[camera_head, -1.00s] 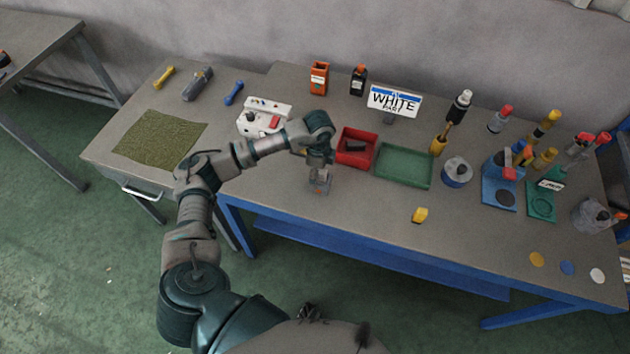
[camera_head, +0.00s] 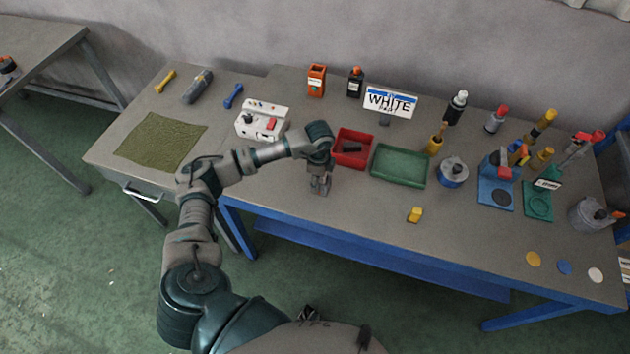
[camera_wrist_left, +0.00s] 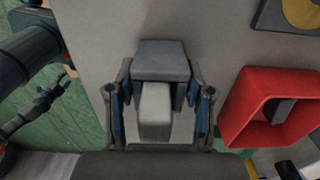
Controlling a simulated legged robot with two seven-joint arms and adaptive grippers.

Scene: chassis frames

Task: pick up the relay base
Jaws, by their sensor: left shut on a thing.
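The relay base (camera_wrist_left: 160,60) appears as a grey block in the left wrist view, with a dark wide part and a lighter narrow part. My left gripper (camera_wrist_left: 158,105) is shut on it, one finger at each side. In the head view my left gripper (camera_head: 320,186) points down near the bench's front edge, left of and in front of the red tray. There the relay base is too small and too covered to make out clearly. My right gripper is not in view.
The red tray (camera_head: 369,150), holding a dark piece, stands close to the right of my left gripper. A green tray (camera_head: 400,166) lies farther right, and a yellow block (camera_head: 414,215) sits in front of it. A white box (camera_head: 262,121) stands behind my forearm.

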